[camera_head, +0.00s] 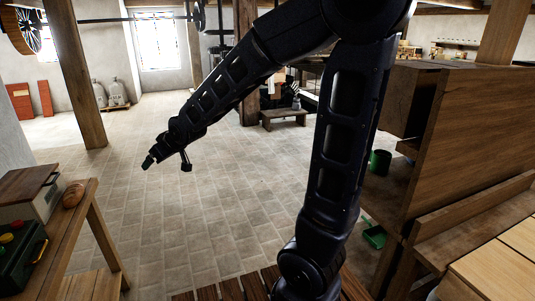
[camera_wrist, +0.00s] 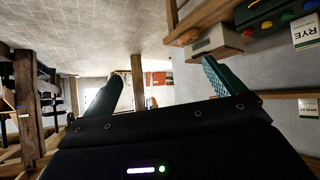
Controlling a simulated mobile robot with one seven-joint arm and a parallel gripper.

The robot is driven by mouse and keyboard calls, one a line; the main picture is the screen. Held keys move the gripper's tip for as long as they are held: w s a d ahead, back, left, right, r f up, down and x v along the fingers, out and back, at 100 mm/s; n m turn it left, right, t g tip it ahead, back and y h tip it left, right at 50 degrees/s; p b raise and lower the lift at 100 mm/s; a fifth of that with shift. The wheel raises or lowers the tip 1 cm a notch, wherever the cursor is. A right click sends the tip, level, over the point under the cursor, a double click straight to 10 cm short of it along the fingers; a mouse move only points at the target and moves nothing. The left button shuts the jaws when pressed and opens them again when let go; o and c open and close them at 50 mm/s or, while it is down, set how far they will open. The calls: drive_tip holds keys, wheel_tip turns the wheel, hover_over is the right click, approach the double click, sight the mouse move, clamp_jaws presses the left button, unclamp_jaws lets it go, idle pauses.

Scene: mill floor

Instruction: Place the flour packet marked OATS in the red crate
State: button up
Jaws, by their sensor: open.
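My gripper (camera_head: 167,164) is stretched out over open floor left of the middle in the head view. In the wrist view its two fingers (camera_wrist: 162,72) stand wide apart with nothing between them. A packet marked RYE (camera_wrist: 307,32) and a packet marked WHEAT (camera_wrist: 308,108) show at the right edge of the wrist view, beyond the right finger. No packet marked OATS can be made out. Flat red shapes (camera_head: 20,101) stand by the far left wall and also show in the wrist view (camera_wrist: 158,78); I cannot tell whether either is a crate.
A wooden table (camera_head: 85,212) at left holds a bread loaf (camera_head: 74,194), a lidded box (camera_head: 27,192) and a dark box with coloured knobs (camera_head: 22,254). A post (camera_head: 78,75), a low bench (camera_head: 284,115), a wooden cabinet (camera_head: 460,130) and a green bucket (camera_head: 380,162) stand around clear floor.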

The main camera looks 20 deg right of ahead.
drive_tip(key=s+d+r+m+h, duration=0.2)
drive_tip(key=s+d, duration=0.1)
drive_tip(key=d, duration=0.7)
drive_tip(key=s+d+r+m+h, duration=0.2)
drive_tip(key=s+d, duration=0.1)
drive_tip(key=d, duration=0.7)
drive_tip(key=s+d+m+g+h, duration=0.1)
drive_tip(key=s+d+m+g, duration=0.2)
drive_tip(key=s+d, duration=0.8)
drive_tip(key=shift+s+d+m+h, duration=0.4)
drive_tip(key=shift+s+m, duration=0.2)
drive_tip(key=shift+s, duration=0.25)
drive_tip(key=shift+a, duration=0.1)
